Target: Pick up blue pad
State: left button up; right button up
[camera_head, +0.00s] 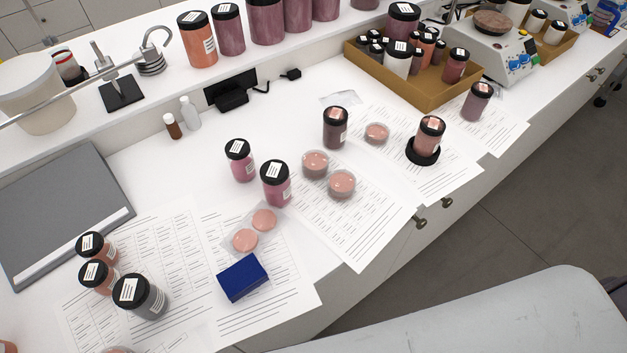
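The blue pad (243,278) is a small dark blue block with a flat top. It lies on printed paper sheets near the front of the white counter, in the lower middle of the head view. Nothing covers it. Neither of my grippers shows in this view.
Pink pans in a clear bag (254,230) lie just behind the pad. Pigment jars (276,184) stand behind it, and a grey jar (140,297) stands to its left. A cardboard tray (410,83) of jars is at the back. A pale rounded surface (500,318) fills the lower right.

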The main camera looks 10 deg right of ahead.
aim_at(240, 278)
jog(key=k+l+z, duration=0.15)
jog(key=k+l, duration=0.2)
jog(key=k+l+z, duration=0.15)
jog(key=k+l, duration=0.2)
jog(key=l, duration=0.25)
